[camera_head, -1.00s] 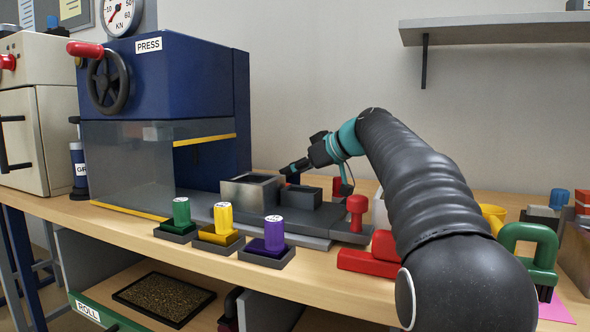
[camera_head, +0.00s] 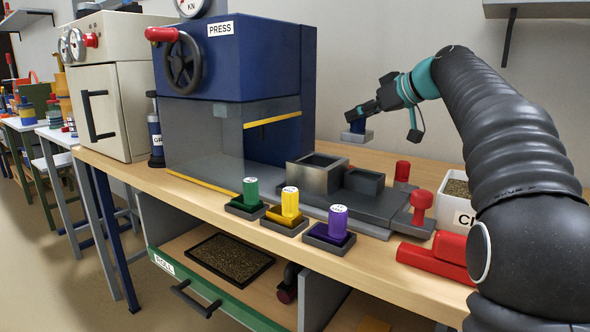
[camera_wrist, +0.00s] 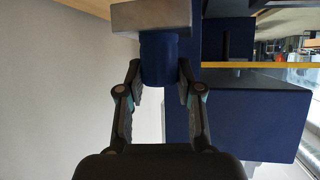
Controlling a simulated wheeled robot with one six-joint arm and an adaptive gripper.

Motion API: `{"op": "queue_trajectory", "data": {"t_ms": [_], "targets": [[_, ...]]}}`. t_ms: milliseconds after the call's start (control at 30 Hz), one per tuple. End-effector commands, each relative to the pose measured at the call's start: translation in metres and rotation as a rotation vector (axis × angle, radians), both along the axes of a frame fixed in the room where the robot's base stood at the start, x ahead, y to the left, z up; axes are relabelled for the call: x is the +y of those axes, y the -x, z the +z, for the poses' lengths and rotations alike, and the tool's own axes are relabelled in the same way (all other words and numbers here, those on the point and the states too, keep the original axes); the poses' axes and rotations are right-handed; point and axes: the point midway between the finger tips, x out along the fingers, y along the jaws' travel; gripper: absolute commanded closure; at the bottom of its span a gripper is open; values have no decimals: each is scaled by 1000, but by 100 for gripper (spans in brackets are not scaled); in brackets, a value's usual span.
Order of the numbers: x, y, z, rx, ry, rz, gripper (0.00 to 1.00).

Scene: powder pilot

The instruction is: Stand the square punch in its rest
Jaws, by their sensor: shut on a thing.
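The square punch (camera_head: 354,136) has a blue handle and a pale grey square block. My gripper (camera_head: 358,114) is shut on the blue handle and holds the punch in the air behind the metal die box, clear of the bench. In the wrist view the fingers (camera_wrist: 160,70) sit on either side of the blue handle (camera_wrist: 160,58), and the grey block (camera_wrist: 150,15) lies beyond them. The square-mouthed metal die box (camera_head: 318,174) stands on a grey base plate. A smaller dark open box (camera_head: 363,181) stands beside it; I cannot tell whether this is the punch's rest.
The blue press (camera_head: 240,60) stands to the left. Green (camera_head: 250,192), yellow (camera_head: 290,203) and purple (camera_head: 337,222) pieces stand in dark holders along the front. Red knobs (camera_head: 422,203), a red block (camera_head: 433,261) and a white bin (camera_head: 456,205) are at the right.

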Motion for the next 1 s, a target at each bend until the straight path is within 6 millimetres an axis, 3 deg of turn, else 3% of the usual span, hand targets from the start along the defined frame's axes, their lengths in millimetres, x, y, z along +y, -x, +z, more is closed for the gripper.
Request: {"op": "queue_trajectory", "data": {"t_ms": [33,267,1000], "targets": [[0,0,18,-1,-1,0,100],[0,0,16,1,-1,0,100],[0,0,-38,-1,0,-1,100]]}}
